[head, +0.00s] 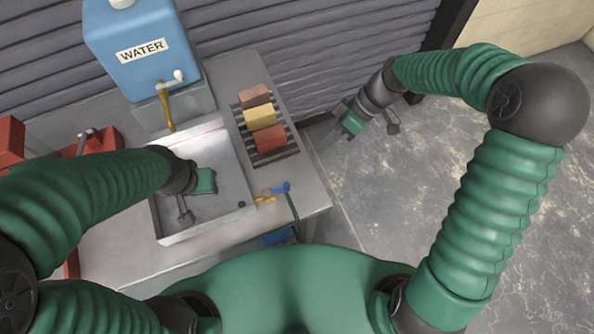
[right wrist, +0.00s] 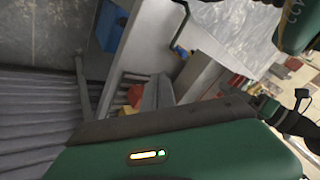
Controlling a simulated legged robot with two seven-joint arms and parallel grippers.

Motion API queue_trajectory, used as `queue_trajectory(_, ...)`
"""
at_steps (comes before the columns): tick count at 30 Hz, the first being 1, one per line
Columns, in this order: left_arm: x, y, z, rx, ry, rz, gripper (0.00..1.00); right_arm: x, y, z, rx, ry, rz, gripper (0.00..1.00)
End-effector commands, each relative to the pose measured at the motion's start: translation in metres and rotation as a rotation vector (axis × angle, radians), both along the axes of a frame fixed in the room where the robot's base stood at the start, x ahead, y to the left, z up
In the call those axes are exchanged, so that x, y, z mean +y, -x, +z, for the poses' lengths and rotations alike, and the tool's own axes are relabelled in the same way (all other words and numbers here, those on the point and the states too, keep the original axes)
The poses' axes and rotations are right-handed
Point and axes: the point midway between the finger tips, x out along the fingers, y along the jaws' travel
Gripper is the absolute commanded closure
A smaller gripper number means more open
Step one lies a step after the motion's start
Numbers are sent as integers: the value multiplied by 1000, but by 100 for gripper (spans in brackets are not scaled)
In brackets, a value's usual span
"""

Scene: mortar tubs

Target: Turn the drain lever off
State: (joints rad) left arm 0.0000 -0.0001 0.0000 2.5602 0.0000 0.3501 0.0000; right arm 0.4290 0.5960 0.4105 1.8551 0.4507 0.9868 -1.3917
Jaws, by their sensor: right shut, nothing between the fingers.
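The drain lever (head: 281,187) is a small blue handle on a brass valve (head: 265,197) at the right front of the metal tray (head: 161,221). A green hose hangs from the valve past the table's edge. My right gripper (head: 350,124) is off the table's right side, over the floor, shut and empty, well away from the lever. My left gripper (head: 207,182) is above the tray, left of the lever; its fingers are too small and dark to tell whether they are open.
A blue WATER tank (head: 140,50) with a white-handled tap stands at the back left. Red, yellow and brown blocks (head: 261,117) sit on a rack right of the tray. Red containers (head: 92,139) are at the left. The floor (head: 400,200) at the right is clear.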

Motion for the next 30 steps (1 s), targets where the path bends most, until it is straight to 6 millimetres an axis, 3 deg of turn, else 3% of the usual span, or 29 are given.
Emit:
queue_trajectory(12,0,0,9,0,0,0,64,51,15,-71,5,2,1,100)
queue_trajectory(20,0,0,19,0,0,0,64,71,44,-71,1,4,1,100)
queue_trajectory(30,0,0,18,0,0,0,64,73,45,-73,0,4,-1,100)
